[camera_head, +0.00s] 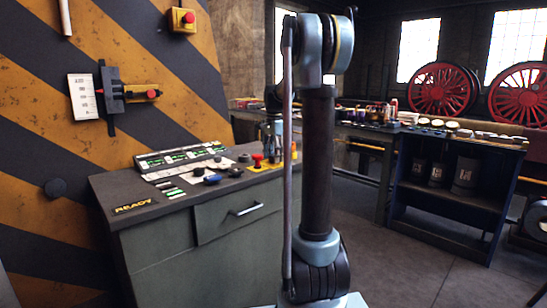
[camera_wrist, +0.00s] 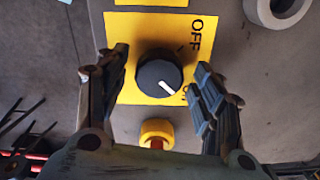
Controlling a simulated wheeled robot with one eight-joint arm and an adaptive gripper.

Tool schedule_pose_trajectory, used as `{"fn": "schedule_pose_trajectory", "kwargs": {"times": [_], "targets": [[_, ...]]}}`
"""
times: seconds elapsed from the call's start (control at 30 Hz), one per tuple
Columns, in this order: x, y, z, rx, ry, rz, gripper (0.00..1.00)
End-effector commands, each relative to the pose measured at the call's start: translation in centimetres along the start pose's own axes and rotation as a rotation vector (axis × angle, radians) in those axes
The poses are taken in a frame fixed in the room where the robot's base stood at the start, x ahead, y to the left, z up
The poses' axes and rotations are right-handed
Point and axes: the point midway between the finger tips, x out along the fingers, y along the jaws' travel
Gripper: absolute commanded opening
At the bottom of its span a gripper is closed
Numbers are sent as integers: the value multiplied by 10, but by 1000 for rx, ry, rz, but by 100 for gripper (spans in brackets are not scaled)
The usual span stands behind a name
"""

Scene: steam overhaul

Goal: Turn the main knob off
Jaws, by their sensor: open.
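The main knob (camera_wrist: 158,76) is round and black with a white pointer mark, on a yellow plate (camera_wrist: 141,31) in the wrist view. The mark points to the lower right, toward a label partly hidden by my right finger. The word OFF (camera_wrist: 195,35) is at the plate's upper right. My gripper (camera_wrist: 163,66) is open, with one finger on each side of the knob and a visible gap on both sides. In the head view my gripper (camera_head: 272,142) is over the console's right end, partly behind my arm; the knob cannot be made out there.
A yellow round fitting with a red part (camera_wrist: 157,131) is just below the knob. A pale ring (camera_wrist: 278,12) lies at upper right. The console (camera_head: 140,222) carries a lit panel (camera_head: 180,158) and a red button (camera_head: 257,158). A workbench (camera_head: 460,140) stands behind.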

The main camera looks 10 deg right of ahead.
Motion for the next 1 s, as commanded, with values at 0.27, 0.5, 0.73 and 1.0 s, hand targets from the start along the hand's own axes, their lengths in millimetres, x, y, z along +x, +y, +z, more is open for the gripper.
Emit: {"fn": "schedule_pose_trajectory", "kwargs": {"times": [0.27,0.5,0.73,1.0], "targets": [[0,0,0,0,0,0,17],[0,-1,0,-9,0,-1,17],[0,-1,0,-88,0,-2,17],[0,-2,0,-298,0,-3,17]]}}
